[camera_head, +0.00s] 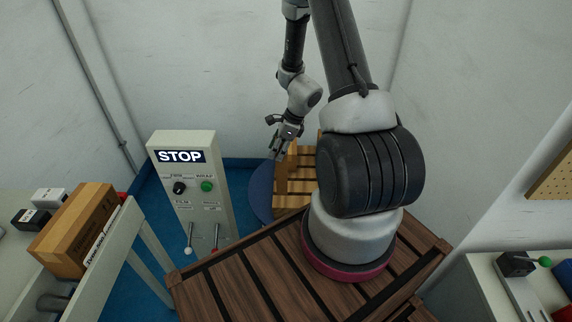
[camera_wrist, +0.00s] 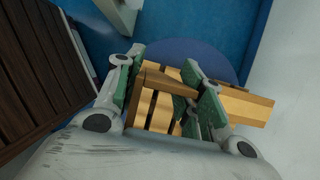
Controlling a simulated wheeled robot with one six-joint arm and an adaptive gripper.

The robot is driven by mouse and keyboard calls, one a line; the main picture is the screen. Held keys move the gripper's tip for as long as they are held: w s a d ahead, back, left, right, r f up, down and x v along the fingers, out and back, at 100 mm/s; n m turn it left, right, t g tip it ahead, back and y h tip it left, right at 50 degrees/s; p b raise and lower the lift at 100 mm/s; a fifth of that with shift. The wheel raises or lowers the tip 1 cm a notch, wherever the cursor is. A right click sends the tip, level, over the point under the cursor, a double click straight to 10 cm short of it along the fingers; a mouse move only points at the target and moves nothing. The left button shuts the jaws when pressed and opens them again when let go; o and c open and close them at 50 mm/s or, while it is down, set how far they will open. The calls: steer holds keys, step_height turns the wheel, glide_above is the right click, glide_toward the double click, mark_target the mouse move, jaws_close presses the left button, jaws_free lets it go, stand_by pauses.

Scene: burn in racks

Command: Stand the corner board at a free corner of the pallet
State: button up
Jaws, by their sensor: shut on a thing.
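My gripper (camera_head: 277,152) is over the far side of the room, above the light wooden pallet (camera_head: 298,205). In the wrist view its green-padded fingers (camera_wrist: 163,95) are shut on the brown corner board (camera_wrist: 170,83), seen nearly end-on. In the head view the corner board (camera_head: 281,178) hangs upright below the fingers, in front of the pallet's slats. The slatted pallet (camera_wrist: 250,108) also shows beneath and to the right of the fingers in the wrist view. I cannot tell whether the board's lower end touches anything. My arm hides the pallet's right part in the head view.
A round blue disc (camera_head: 259,190) lies under the pallet. A control post with a STOP sign (camera_head: 180,157) stands to the left. White walls close in behind. A side bench (camera_head: 490,285) is at right.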

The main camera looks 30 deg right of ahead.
mark_target(282, 168)
steer(key=shift+f, duration=2.8)
steer(key=o, duration=1.2)
